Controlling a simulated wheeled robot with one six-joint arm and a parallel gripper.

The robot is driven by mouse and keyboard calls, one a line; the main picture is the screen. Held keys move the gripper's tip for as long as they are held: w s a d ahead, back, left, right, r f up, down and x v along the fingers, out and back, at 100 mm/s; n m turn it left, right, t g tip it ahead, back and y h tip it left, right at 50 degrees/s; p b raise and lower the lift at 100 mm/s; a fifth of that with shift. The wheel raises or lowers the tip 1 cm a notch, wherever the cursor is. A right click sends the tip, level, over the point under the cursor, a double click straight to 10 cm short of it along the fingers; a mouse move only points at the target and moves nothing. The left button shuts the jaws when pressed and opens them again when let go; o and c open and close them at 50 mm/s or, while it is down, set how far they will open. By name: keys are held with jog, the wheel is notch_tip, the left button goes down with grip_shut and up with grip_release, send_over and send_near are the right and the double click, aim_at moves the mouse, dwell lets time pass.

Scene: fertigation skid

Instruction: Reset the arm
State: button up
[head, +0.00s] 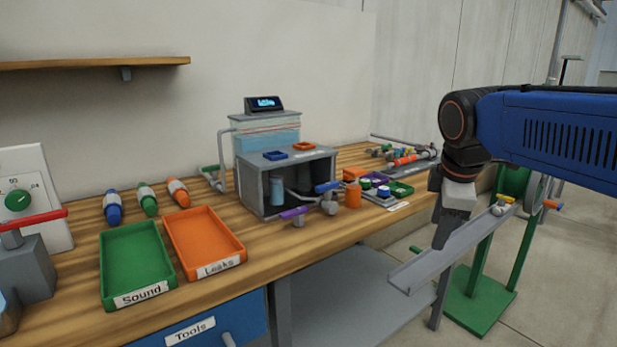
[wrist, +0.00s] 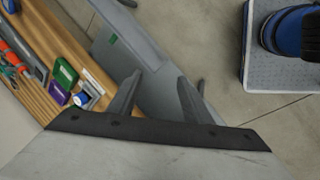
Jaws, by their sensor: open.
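My gripper (head: 447,232) hangs pointing down at the right end of the bench, in front of the bench edge and close to a grey sloping chute. In the wrist view my gripper (wrist: 160,88) has its two fingers spread apart with nothing between them. My blue arm reaches in from the right in the head view. Whether the gripper touches the chute cannot be told.
The chute (head: 425,265) stands by a green stand (head: 480,300). On the bench are a green tray (head: 135,255) marked Sound, an orange tray (head: 205,240) marked Leaks, a grey housing (head: 262,200) with a water tank (head: 265,135), and small coloured parts. Floor lies beyond the bench.

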jog(key=s+d+f+m+y, duration=0.1)
jog(key=s+d+f+m, duration=0.1)
jog(key=s+f+m, duration=1.2)
jog(key=s+f, duration=0.2)
jog(key=s, duration=0.1)
jog(key=shift+s+f+t, duration=0.35)
jog(key=shift+f+t, duration=0.05)
